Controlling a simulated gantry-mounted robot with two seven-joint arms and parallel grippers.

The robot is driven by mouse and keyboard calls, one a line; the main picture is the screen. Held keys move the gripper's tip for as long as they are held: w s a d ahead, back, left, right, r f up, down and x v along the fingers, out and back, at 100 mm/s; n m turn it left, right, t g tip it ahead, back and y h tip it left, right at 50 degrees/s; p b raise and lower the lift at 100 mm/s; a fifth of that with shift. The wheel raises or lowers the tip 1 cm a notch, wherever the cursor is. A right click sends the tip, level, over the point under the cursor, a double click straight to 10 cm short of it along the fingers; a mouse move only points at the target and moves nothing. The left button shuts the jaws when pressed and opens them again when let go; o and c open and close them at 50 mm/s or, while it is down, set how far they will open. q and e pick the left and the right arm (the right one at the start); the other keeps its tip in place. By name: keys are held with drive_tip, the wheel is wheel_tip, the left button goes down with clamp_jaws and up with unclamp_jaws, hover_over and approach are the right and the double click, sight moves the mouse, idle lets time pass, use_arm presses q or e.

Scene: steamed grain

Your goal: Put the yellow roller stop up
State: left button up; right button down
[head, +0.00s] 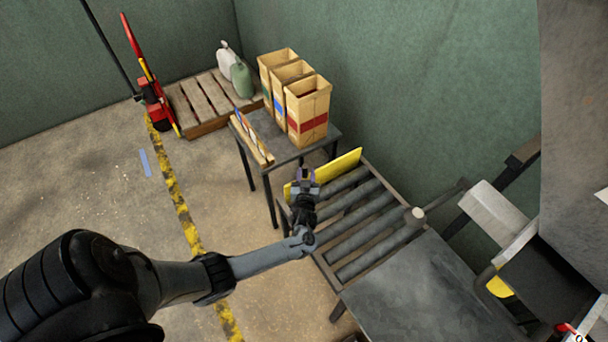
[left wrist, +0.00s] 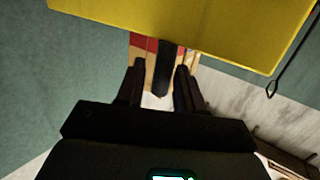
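The yellow roller stop (head: 338,169) is a flat yellow plate along the far end of the roller conveyor. In the left wrist view the yellow plate (left wrist: 190,25) fills the top of the picture. A dark bar (left wrist: 163,70) shows below the plate's edge, between the fingers. My left gripper (head: 306,176) is at the left part of the plate and hides some of it. In the left wrist view its fingers (left wrist: 158,82) are apart, with a gap on each side of the bar. I cannot tell whether they touch the plate. My right gripper is not in view.
The roller conveyor (head: 360,222) leads to a grey metal surface (head: 420,285). Beyond it, a dark table (head: 270,152) holds three tall boxes (head: 307,110) and a low slatted item (head: 252,140). A pallet (head: 205,103) and red pallet jack (head: 152,100) stand at the back left.

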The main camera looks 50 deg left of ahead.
use_arm(q)
drive_tip(key=shift+o, duration=0.7)
drive_tip(key=shift+w+r, duration=0.15)
drive_tip(key=shift+w, duration=0.05)
drive_tip(key=shift+s+a, duration=0.15)
drive_tip(key=shift+s, duration=0.2)
drive_tip(key=shift+s+d+r, duration=0.1)
drive_tip(key=shift+d, duration=0.25)
drive_tip(key=p+v, duration=0.2)
drive_tip(key=v, duration=0.8)
drive_tip(key=shift+p, duration=0.35)
